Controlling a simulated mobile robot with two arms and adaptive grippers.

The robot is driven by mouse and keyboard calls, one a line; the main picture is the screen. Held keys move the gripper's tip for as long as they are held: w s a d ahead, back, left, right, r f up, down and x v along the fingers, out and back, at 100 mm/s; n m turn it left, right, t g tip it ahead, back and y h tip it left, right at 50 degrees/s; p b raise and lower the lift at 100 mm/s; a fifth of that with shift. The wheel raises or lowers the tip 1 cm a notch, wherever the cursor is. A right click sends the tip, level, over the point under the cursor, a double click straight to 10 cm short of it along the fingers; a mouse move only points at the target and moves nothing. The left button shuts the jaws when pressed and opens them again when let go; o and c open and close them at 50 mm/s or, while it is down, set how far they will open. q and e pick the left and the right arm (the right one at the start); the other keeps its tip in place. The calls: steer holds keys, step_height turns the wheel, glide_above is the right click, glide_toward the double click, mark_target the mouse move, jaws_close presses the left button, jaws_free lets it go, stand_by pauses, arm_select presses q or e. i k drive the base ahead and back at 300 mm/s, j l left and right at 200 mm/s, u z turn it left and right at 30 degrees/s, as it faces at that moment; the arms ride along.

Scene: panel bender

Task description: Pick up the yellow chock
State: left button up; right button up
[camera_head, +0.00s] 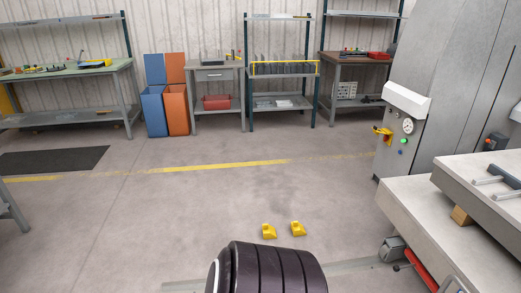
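Two yellow chocks lie on the concrete floor near the lower middle of the head view. The left chock (269,231) and the right chock (297,228) are close together with a small gap between them. Both are small, with a sloped wedge shape. No gripper is near them, and neither of my grippers shows in this view.
A dark ribbed rounded body (268,269) fills the bottom edge just in front of the chocks; I cannot tell whether it is mine. A grey machine (465,85) and low table (405,203) stand at right. Open floor lies beyond the chocks, up to workbenches and shelves.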

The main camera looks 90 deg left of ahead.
mark_target(269, 232)
steer(key=u, duration=2.7)
steer(key=i+j, duration=0.15)
steer(key=i, duration=0.35)
steer(key=i+j, duration=0.15)
steer(key=i, duration=0.3)
steer(key=z, duration=0.05)
